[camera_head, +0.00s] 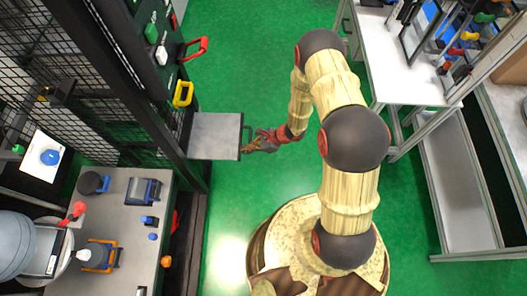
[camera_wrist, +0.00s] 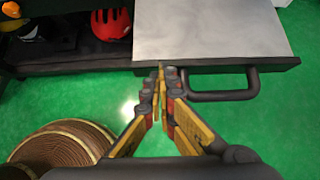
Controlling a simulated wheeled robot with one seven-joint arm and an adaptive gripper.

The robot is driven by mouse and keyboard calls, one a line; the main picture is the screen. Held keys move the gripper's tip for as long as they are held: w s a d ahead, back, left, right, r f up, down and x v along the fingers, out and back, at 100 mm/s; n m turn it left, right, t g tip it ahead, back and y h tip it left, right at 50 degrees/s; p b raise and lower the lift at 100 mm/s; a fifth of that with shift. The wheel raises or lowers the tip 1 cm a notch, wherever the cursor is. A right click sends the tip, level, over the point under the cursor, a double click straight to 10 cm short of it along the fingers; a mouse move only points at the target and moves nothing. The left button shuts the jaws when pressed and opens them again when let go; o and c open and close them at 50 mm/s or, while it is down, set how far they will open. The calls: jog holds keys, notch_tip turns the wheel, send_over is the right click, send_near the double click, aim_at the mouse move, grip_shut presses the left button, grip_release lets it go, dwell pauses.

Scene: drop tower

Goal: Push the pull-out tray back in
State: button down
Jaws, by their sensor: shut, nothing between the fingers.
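The pull-out tray (camera_head: 215,136) is a flat grey metal tray that sticks out from the dark frame on the left in the head view. Its dark bar handle (camera_head: 247,134) is on its outer edge. In the wrist view the tray (camera_wrist: 215,35) fills the upper right, with its handle (camera_wrist: 225,90) below its front edge. My gripper (camera_head: 250,147) is shut and empty at the tray's front edge. In the wrist view my gripper's fingertips (camera_wrist: 161,72) are together, just left of the handle and close to the front edge. I cannot tell whether they touch it.
A red handle (camera_head: 194,48) and a yellow handle (camera_head: 183,94) stick out from the dark panel above the tray. A bench (camera_head: 125,215) with small devices is at lower left. A white-topped table (camera_head: 395,60) stands at upper right. Green floor is free between.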

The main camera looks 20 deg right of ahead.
aim_at(196, 150)
jog(key=w+a+b, duration=0.1)
jog(key=w+a, duration=0.1)
jog(key=a, duration=0.5)
jog(key=w+a+b, duration=0.1)
jog(key=w+a, duration=0.1)
jog(key=a, duration=0.4)
jog(key=w+a+b, duration=0.1)
jog(key=w+a, duration=0.1)
jog(key=a, duration=0.5)
jog(key=shift+w+a+b, duration=0.3)
jog(key=shift+b, duration=0.1)
jog(key=shift+d, duration=0.1)
